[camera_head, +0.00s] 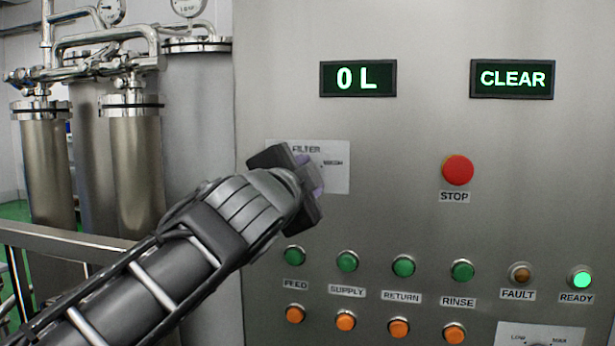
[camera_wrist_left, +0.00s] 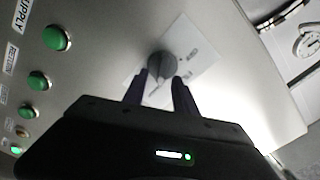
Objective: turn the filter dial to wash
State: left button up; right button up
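The filter dial (camera_wrist_left: 162,65) is a dark round knob on a white label plate in the left wrist view. Its plate (camera_head: 338,182) also shows in the head view, with "FILTER" at the top and a small word at its right. My left gripper (camera_head: 312,183) is in front of this plate and hides the dial in the head view. In the left wrist view the gripper (camera_wrist_left: 160,77) is open, with one finger on each side of the dial's near edge. I cannot tell whether the fingers touch it or where the dial points. My right gripper is not in view.
Green buttons (camera_head: 347,261) and orange buttons (camera_head: 346,321) line the steel panel below. A red stop button (camera_head: 457,170) is at the right. Displays read "0 L" (camera_head: 358,79) and "CLEAR" (camera_head: 512,79). Steel filter tanks (camera_head: 135,170) and a rail (camera_head: 70,240) stand left.

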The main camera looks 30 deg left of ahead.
pick_arm(q)
jog(key=b+v, duration=0.1)
jog(key=v, duration=0.6)
jog(key=shift+s, duration=0.25)
jog(key=shift+d, duration=0.1)
